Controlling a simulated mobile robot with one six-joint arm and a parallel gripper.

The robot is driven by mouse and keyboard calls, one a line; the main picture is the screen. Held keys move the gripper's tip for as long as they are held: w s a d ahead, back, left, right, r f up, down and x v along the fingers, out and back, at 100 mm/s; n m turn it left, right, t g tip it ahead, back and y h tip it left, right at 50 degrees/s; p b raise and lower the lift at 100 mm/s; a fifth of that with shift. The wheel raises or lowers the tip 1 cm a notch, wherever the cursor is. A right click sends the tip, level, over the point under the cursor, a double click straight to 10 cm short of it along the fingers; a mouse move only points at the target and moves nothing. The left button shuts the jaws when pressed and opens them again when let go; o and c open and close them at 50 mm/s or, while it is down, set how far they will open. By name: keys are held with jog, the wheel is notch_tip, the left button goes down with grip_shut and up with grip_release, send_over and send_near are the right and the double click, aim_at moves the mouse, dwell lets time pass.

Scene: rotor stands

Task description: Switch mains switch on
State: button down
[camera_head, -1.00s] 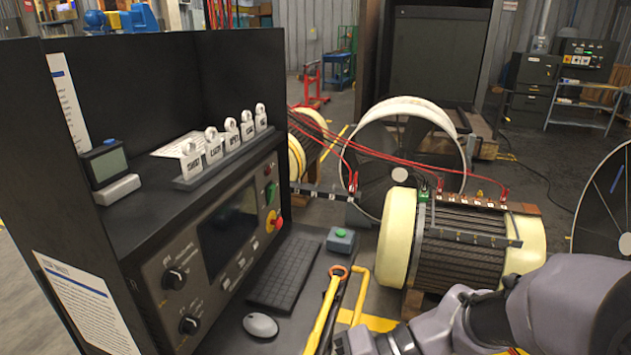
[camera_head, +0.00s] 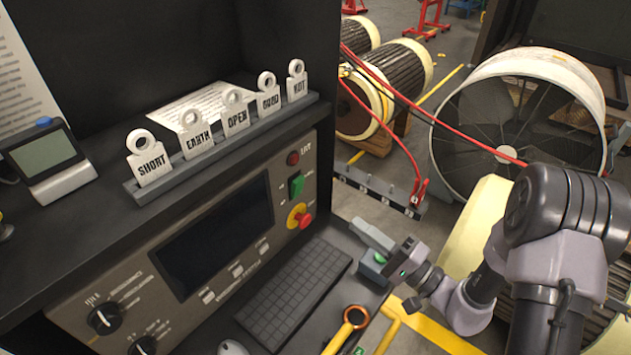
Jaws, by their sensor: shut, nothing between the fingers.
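A green switch (camera_head: 296,186) sits on the right side of the console's front panel (camera_head: 150,280), between a red round button or lamp (camera_head: 293,158) above and a red-and-yellow stop knob (camera_head: 299,216) below. Its small label is too blurred to read, so I cannot confirm that it is the mains switch or tell its position. The panel's screen (camera_head: 215,238) is dark. My gripper (camera_head: 362,228) is shut and empty, right of the panel and apart from the green switch.
A rack of labelled tags (camera_head: 225,140) stands on the shelf above the panel. A keyboard (camera_head: 295,295) and a yellow-handled tool (camera_head: 345,330) lie on the desk. Red cables (camera_head: 400,95) and a large fan ring (camera_head: 520,110) are behind my arm.

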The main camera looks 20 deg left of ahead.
aim_at(301, 181)
jog(key=x, duration=1.4)
jog(key=shift+r+p, duration=0.25)
jog(key=shift+p, duration=0.15)
jog(key=shift+h, duration=0.4)
